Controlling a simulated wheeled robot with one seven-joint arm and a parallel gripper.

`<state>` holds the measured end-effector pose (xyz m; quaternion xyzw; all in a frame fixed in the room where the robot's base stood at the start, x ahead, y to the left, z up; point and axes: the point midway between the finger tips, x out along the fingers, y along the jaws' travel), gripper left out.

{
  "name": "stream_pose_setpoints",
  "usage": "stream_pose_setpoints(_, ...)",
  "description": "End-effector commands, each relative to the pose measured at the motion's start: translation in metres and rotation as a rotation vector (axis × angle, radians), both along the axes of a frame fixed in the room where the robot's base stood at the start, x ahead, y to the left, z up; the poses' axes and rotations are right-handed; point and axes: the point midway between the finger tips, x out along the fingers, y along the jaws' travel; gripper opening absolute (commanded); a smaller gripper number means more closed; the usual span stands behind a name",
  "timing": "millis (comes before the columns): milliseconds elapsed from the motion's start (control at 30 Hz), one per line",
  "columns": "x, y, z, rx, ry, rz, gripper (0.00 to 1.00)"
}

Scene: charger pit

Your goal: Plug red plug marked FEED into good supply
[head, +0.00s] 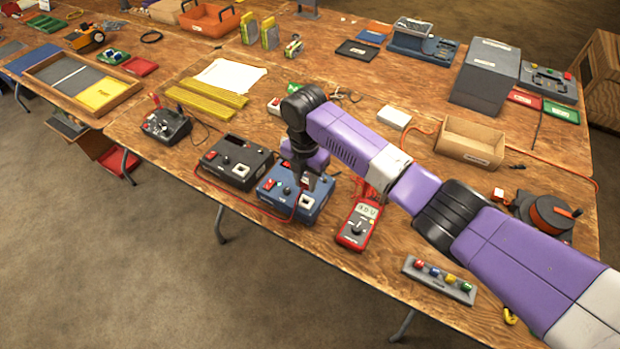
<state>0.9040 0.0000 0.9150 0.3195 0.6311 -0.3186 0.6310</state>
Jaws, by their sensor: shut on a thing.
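My gripper (303,187) points down over the blue supply box (312,208) near the front edge of the table. Its jaws are shut on what seems to be the red plug. The plug is mostly hidden by the fingers, and its FEED mark cannot be read. A thin red cable (240,207) loops from the black supply box (222,176) along the front and up towards my gripper. Both boxes have a red part on top and a pale square socket plate. Whether the plug touches a socket cannot be told. No mark showing which supply is good is legible.
A red multimeter (357,228) with a lit display lies right of the blue box. A joystick box (166,124) stands left. A grey strip with coloured knobs (438,281), a wooden tray (469,146) and an orange cable reel (547,214) are to the right.

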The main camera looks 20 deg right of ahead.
Motion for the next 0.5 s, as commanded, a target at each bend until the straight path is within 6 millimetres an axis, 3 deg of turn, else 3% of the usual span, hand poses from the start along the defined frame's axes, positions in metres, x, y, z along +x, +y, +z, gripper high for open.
stream_pose_setpoints(500,0.000,-0.001,-0.040,-0.002,-0.001,-0.006,0.00)
